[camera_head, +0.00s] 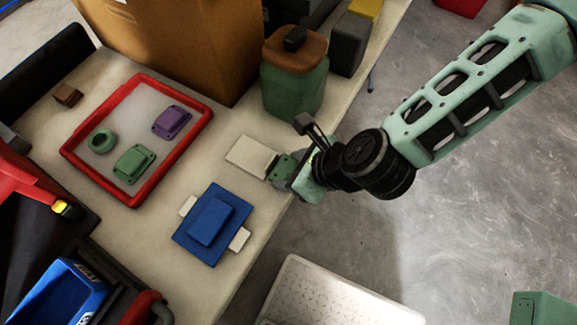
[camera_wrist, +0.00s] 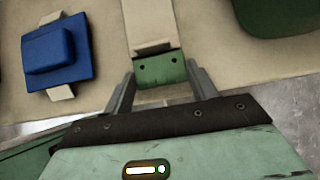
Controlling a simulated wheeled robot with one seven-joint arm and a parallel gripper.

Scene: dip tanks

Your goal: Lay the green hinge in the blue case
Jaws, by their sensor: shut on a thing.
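My gripper (camera_wrist: 162,88) is shut on a green plate with small dark holes, seemingly the green hinge (camera_wrist: 160,71); the fingers grip its two sides. In the head view the hinge (camera_head: 283,167) shows at the table's front edge, beside a beige strip (camera_head: 250,155). The wrist view shows this strip meeting the hinge; whether they are joined I cannot tell. A flat blue piece with a raised block (camera_head: 212,225) lies left of my gripper, beige tabs showing at two sides. An open-looking blue box (camera_head: 62,291) is at the lower left; which one is the case is unclear.
A red-rimmed tray (camera_head: 67,152) holds a green ring (camera_head: 102,141), a green flanged block (camera_head: 134,164) and a purple one (camera_head: 172,122). A green jar (camera_head: 294,90) and a cardboard box (camera_head: 170,40) stand behind. The tabletop between tray and blue piece is clear.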

